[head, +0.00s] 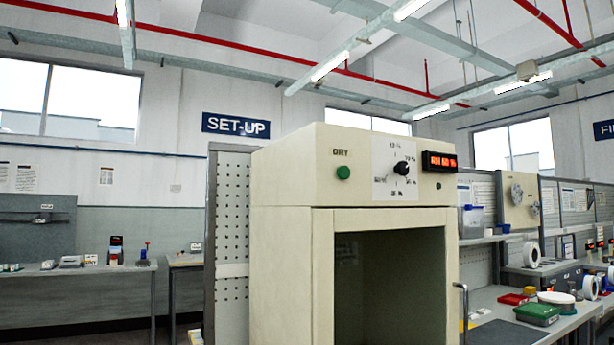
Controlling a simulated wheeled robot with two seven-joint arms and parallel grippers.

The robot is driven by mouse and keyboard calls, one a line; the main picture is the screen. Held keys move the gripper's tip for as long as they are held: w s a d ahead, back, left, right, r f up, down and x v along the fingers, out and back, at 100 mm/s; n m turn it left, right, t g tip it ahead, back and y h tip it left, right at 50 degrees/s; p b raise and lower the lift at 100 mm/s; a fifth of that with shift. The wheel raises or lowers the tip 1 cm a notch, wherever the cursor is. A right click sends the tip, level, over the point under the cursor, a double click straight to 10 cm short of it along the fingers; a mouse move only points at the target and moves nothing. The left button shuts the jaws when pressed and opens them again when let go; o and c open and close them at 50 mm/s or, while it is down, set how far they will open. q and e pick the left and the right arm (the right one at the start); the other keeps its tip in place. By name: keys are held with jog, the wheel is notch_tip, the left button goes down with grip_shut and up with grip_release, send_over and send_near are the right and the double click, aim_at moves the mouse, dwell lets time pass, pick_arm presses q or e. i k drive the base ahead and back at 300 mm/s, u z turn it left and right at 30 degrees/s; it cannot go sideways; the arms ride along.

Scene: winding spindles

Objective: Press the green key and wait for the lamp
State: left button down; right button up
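The green key (343,173) is a round button on the upper front panel of a cream cabinet (285,180), under the label "DRY". To its right is a black rotary knob (401,168) on a white dial plate. Further right is a display (439,161) with lit red-orange characters, which are hard to read. A small dark round spot (439,185) sits below the display; I cannot tell if it is the lamp, and it does not look lit. Neither of my grippers shows in the head view.
The cabinet has an open, dark, empty-looking chamber (390,285) below the panel. A metal handle (462,305) stands at its right edge. On the right, a bench holds a green box (537,314), a red tray (514,299) and a dark mat (500,334). A perforated panel (232,220) stands behind left.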

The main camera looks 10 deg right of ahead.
aim_at(343, 171)
jog(key=z, duration=0.45)
jog(key=i, duration=0.85)
jog(key=z, duration=0.8)
